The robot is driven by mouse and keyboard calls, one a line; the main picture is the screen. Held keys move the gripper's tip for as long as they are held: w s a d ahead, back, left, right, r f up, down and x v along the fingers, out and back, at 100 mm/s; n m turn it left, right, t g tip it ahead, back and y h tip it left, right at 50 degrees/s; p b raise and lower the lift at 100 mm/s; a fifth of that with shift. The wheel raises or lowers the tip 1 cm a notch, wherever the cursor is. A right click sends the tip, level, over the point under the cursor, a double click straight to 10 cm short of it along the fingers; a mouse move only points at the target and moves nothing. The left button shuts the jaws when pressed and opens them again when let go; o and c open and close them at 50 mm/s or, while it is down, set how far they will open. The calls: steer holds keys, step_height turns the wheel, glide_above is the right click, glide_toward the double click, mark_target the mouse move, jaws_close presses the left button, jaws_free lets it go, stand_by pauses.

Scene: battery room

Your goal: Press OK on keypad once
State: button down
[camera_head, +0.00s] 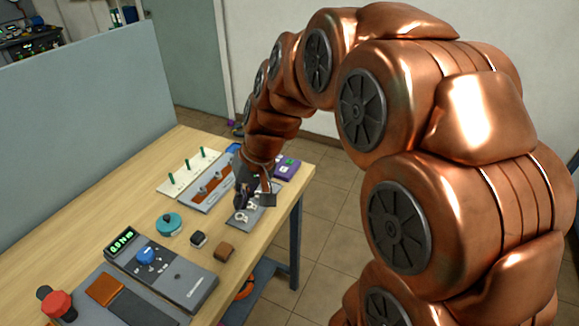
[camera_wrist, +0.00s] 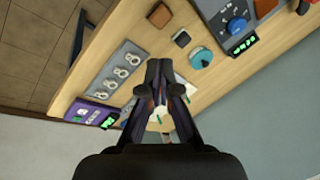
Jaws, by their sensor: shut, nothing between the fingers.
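My gripper (camera_head: 243,198) is shut and empty, pointing down over the far right part of the workbench, above a grey plate (camera_head: 262,209) with silver ring-shaped parts. In the wrist view, its dark closed fingers (camera_wrist: 160,72) stand in the middle, hiding part of the bench. A purple box (camera_head: 288,167) with a green-lit patch lies just beyond the gripper near the bench's far right end. It also shows at the lower left of the wrist view (camera_wrist: 92,112). I cannot tell for sure which thing is the keypad, and no OK label is readable.
The workbench (camera_head: 110,210) also holds a white pegboard with green pegs (camera_head: 190,176), a teal round thing (camera_head: 169,224), a grey device with blue knob and green display (camera_head: 160,268), small blocks, and a red button (camera_head: 57,304). A grey partition (camera_head: 80,120) stands behind.

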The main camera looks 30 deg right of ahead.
steer(key=w+d+f+m+t+b, duration=0.1)
steer(key=w+d+t, duration=0.1)
steer(key=w+d, duration=0.4)
steer(key=w+d+f+m+t+b, duration=0.15)
steer(key=w+d, duration=0.25)
steer(key=w, duration=0.5)
steer(key=m+t+h+b, duration=0.2)
steer(key=m+t+b, duration=0.1)
glide_above(291, 162)
step_height(291, 162, down, 3)
steer(key=shift+w, duration=0.1)
steer(key=shift+f, duration=0.1)
step_height(291, 162, down, 7)
steer(key=b, duration=0.4)
steer(key=shift+f, duration=0.15)
steer(key=shift+f+b, duration=0.55)
steer(key=shift+f, duration=0.1)
steer(key=shift+f, duration=0.15)
steer(key=shift+f+b, duration=0.3)
steer(key=shift+b, duration=0.2)
